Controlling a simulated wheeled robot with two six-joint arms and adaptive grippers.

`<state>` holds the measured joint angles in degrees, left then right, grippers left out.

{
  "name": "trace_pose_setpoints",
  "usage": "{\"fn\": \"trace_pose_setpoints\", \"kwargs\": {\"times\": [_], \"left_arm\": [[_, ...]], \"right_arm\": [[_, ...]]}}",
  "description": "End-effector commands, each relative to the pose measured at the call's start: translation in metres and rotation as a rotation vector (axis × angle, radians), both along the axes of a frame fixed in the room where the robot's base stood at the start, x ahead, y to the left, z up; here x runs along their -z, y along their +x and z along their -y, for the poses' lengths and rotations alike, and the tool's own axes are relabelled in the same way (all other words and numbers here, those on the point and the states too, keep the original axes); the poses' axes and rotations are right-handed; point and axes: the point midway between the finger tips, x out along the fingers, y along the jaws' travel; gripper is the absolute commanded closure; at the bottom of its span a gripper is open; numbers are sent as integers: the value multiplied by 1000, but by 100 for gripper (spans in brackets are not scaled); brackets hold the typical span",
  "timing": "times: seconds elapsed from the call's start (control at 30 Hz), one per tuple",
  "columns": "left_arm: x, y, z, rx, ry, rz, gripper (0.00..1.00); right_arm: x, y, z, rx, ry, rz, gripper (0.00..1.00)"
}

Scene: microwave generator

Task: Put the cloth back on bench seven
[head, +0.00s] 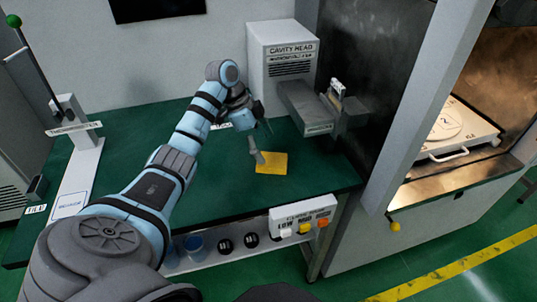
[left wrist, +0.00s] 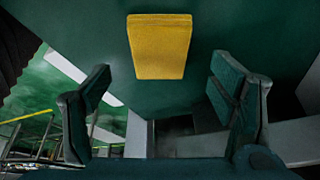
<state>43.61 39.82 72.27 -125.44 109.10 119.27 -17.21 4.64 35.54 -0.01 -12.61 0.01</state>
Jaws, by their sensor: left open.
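The cloth (head: 273,163) is a flat yellow square lying on the green bench top (head: 318,178), near its front edge. My left gripper (head: 262,138) is just behind and left of the cloth, with one finger overlapping the cloth's left edge in the head view. In the left wrist view the cloth (left wrist: 160,48) shows ahead, between the two open fingers, and nothing is held. Whether a finger touches the cloth I cannot tell. No number seven is readable on the bench. My right gripper is not in view.
A grey cavity head unit (head: 283,58) with a projecting block stands behind the cloth. A white stand with a green-knobbed lever (head: 80,140) is at the left. A push-button box (head: 303,216) sits on the front edge. A grey cabinet post (head: 430,90) rises right.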

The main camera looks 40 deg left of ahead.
Motion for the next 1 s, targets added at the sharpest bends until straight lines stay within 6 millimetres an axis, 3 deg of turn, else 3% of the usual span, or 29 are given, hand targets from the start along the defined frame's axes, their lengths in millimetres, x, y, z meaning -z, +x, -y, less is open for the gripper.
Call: {"fn": "trace_pose_setpoints", "kwargs": {"times": [0.1, 0.3, 1.0], "left_arm": [[-34, -7, -11, -1, 1, 4, 22], [-63, -14, -21, 1, -1, 1, 22], [-63, -15, -22, 1, 0, 0, 22]], "right_arm": [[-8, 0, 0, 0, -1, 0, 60], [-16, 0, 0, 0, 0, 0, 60], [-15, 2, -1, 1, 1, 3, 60]]}}
